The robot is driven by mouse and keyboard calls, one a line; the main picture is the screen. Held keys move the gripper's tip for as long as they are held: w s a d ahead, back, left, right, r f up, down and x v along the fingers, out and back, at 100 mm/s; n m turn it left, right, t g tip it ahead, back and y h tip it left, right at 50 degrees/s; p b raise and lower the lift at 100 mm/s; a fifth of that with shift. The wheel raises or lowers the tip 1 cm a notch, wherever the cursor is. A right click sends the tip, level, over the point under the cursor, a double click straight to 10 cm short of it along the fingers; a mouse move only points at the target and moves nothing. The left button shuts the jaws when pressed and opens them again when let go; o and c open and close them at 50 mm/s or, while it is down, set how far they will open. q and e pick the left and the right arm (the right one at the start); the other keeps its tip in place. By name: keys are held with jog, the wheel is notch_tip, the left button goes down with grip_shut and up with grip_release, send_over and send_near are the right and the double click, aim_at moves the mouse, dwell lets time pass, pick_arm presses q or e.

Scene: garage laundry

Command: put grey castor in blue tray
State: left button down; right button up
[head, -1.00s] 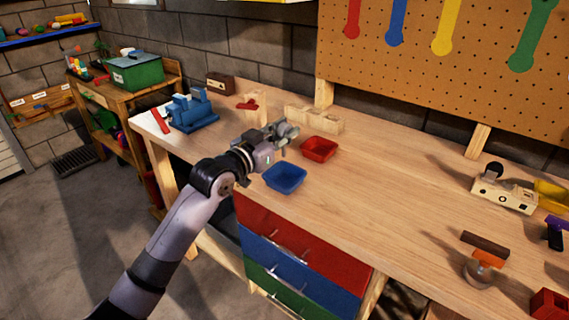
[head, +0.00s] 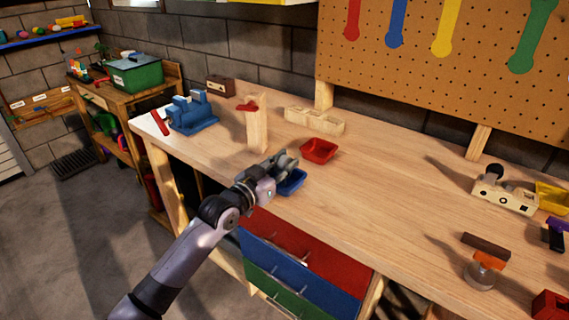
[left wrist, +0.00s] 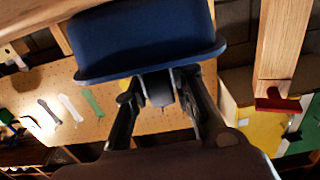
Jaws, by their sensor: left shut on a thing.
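The blue tray (head: 292,184) sits near the front edge of the workbench, partly hidden by my left gripper. My left gripper (head: 287,162) is over the tray, shut on the grey castor. In the left wrist view the castor (left wrist: 159,88) is a small grey piece between the two fingers (left wrist: 162,98), with its edges dark and hard to make out. The blue tray fills the top of that view (left wrist: 145,40), close to the fingertips. I cannot tell whether the castor touches the tray. My right gripper is not in view.
A red tray (head: 319,150) stands just behind the blue one. An upright wooden post (head: 257,130) stands to the left, with a blue vise (head: 192,112) beyond it. A wooden box (head: 315,121) is at the back. The bench middle (head: 390,190) is clear.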

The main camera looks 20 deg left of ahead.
pick_arm(q)
jog(key=c, duration=1.5)
grip_release()
jog(key=shift+o, duration=0.5)
jog(key=shift+r, duration=0.1)
jog(key=v, duration=1.2)
jog(key=shift+b, duration=0.3)
